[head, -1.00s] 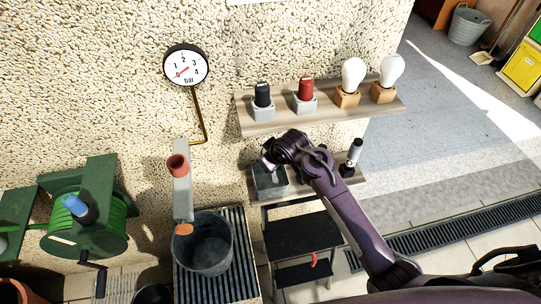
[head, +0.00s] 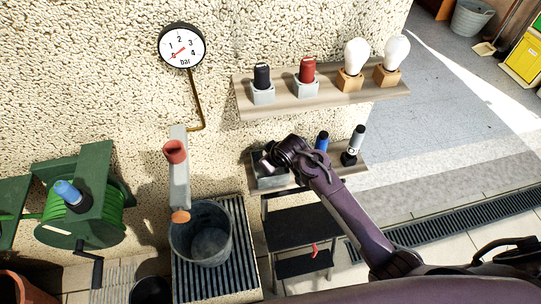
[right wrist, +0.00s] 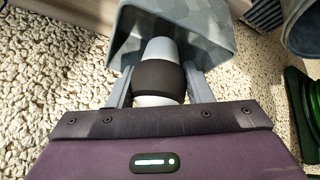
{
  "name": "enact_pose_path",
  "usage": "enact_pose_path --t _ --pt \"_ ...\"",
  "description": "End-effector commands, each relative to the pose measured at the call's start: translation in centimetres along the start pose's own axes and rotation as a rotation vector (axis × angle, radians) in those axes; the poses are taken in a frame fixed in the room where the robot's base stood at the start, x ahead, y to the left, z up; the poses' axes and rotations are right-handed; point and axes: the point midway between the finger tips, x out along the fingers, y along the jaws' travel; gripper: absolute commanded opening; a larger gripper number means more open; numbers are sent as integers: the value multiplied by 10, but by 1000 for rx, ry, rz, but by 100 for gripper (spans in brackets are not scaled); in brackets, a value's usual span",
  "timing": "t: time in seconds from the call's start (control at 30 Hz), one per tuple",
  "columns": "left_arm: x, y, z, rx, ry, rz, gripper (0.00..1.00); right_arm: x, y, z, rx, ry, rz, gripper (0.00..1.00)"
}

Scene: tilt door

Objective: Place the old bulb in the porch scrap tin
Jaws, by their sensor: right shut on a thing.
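My right gripper (head: 266,161) is over the grey scrap tin (head: 270,182) on the lower shelf. In the right wrist view, the gripper (right wrist: 160,88) is shut on a pale, rounded thing with a wide dark band, which looks like the old bulb (right wrist: 158,50). The bulb's far end reaches into the mouth of the tin (right wrist: 205,28), which shows as a grey faceted box. I cannot tell whether the bulb touches the tin. In the head view the gripper mostly hides the bulb. My left gripper is not in view.
An upper shelf (head: 325,103) holds two white bulbs (head: 356,55) and a black and a red piece in blocks. A blue-topped piece (head: 321,141) and a black-and-grey piece (head: 354,143) stand right of the tin. A bucket (head: 205,240) stands lower left.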

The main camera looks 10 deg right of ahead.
Motion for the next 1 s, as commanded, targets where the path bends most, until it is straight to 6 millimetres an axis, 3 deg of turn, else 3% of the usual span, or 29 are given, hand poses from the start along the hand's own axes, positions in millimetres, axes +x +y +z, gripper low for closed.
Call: enact_pose_path --t 0.87,0.9,1.0 --pt "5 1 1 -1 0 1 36 8 -1 5 0 -1 0 24" --pt "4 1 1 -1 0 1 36 8 -1 5 0 0 0 50" --pt "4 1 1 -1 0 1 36 8 -1 5 0 0 0 63"
